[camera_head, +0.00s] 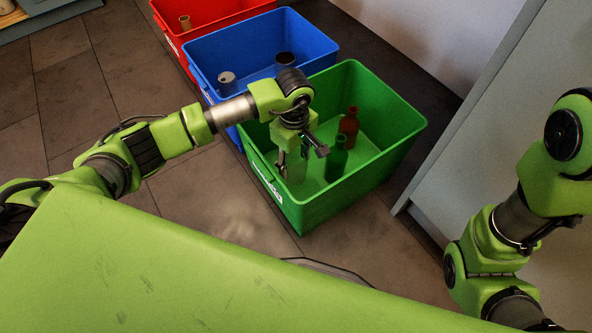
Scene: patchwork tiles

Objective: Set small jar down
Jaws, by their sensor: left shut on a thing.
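My left gripper (294,155) points down inside the green bin (398,140), in its left part. It is shut on the small jar (296,170), which looks pale and see-through. The fingers and wrist partly hide the jar, and I cannot tell whether its base touches the bin floor. A green bottle (337,160) stands just right of the gripper. A brown bottle (349,125) stands behind the green one. My right arm shows at the right edge, but its gripper is out of the picture.
A blue bin (235,46) stands behind the green one, holding a grey can (227,82) and a dark container (285,60). A red bin (215,12) farther back holds a tan item (185,22). A grey panel (470,125) rises at right.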

